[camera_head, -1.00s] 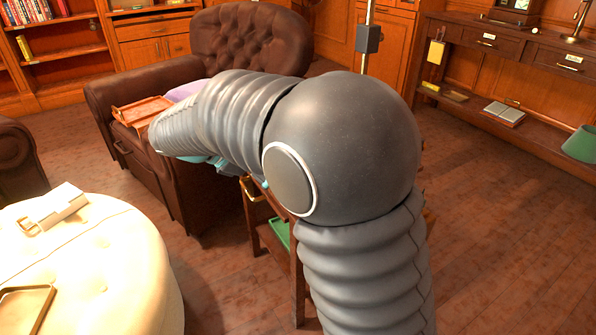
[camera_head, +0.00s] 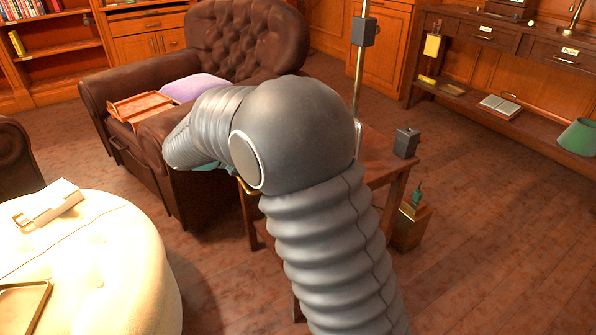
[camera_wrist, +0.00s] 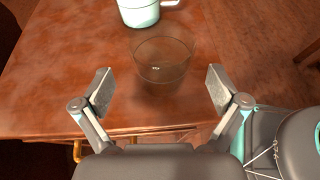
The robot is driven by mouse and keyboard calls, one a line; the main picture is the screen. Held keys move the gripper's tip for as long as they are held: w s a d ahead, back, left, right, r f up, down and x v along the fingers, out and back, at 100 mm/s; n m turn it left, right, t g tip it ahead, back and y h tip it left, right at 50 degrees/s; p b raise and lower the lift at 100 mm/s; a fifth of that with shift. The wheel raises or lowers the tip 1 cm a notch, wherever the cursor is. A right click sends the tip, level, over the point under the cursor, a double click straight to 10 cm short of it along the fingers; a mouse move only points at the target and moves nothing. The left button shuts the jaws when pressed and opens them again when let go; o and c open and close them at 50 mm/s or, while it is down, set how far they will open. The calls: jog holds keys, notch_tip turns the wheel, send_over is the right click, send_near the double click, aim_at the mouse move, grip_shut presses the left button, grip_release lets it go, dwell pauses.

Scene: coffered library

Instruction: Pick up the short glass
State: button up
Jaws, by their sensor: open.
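The short glass (camera_wrist: 162,65) is a clear, low tumbler standing upright on the reddish-brown wooden table (camera_wrist: 70,75) in the wrist view. My gripper (camera_wrist: 160,88) is open, with one finger to the left and one to the right of the glass in the picture. The fingers are apart from the glass and nothing is between their pads that I can see touching. In the head view my arm hides the glass and the gripper; part of the table (camera_head: 385,165) shows to the right of the arm.
A white and pale green mug (camera_wrist: 140,12) stands just beyond the glass. In the head view a dark small box (camera_head: 405,143) and a metal pole (camera_head: 359,85) stand at the table. A brown armchair (camera_head: 245,45) is behind, and a cream ottoman (camera_head: 110,250) is at left.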

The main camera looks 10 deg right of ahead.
jog(key=shift+x, duration=2.65)
jog(key=shift+s+r, duration=0.1)
jog(key=shift+r, duration=0.1)
jog(key=c, duration=1.4)
